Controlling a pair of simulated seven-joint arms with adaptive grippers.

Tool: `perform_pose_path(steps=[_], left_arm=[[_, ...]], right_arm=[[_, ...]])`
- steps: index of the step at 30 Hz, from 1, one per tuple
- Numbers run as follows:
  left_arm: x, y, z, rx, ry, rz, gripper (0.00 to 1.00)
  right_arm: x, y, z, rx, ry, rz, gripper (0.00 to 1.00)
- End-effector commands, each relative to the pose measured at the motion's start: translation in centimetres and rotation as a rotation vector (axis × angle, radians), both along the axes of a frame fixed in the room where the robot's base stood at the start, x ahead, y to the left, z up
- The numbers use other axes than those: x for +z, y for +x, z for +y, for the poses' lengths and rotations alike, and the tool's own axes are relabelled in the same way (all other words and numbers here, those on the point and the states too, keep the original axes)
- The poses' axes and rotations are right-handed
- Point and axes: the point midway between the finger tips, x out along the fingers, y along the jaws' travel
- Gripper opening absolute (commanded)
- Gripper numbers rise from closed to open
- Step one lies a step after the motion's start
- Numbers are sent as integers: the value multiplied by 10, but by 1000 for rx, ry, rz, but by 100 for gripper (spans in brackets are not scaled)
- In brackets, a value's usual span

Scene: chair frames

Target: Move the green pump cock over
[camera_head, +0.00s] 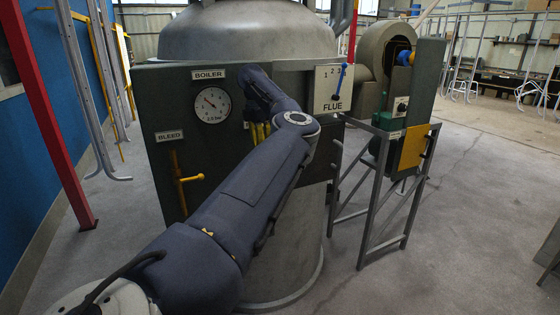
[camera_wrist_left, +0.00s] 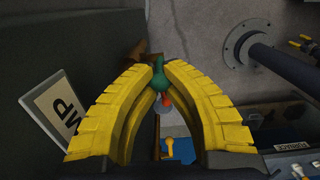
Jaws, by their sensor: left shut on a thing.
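The green pump cock (camera_wrist_left: 158,66) shows in the left wrist view as a small green handle between the tips of two yellow fingers. My left gripper (camera_wrist_left: 158,75) is shut on it. In the head view my left gripper (camera_head: 258,132) is at the front of the dark boiler panel, just right of the gauge, mostly behind my arm. The cock is hidden there. A white plate (camera_wrist_left: 60,108) with part of a word, ending in "MP", stands left of the fingers in the wrist view. My right gripper is in neither view.
The dark panel carries a gauge (camera_head: 212,105) and a yellow bleed lever (camera_head: 188,178). A flue plate (camera_head: 332,90) with a blue lever is to the right. A grey metal stand (camera_head: 372,215) stands beyond it. In the wrist view a red knob (camera_wrist_left: 167,99) is just below the cock.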

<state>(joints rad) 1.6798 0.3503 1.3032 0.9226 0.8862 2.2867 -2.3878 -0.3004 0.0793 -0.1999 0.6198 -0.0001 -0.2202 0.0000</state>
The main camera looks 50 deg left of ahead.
Motion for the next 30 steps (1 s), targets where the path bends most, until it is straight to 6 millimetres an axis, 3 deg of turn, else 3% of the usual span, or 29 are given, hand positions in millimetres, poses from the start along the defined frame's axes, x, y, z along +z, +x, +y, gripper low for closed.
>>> perform_pose_path(steps=[18,30], left_arm=[[-3,20,-6,-1,0,0,0],[-3,22,-7,-1,-1,-2,0]], right_arm=[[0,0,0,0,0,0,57],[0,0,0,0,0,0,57]])
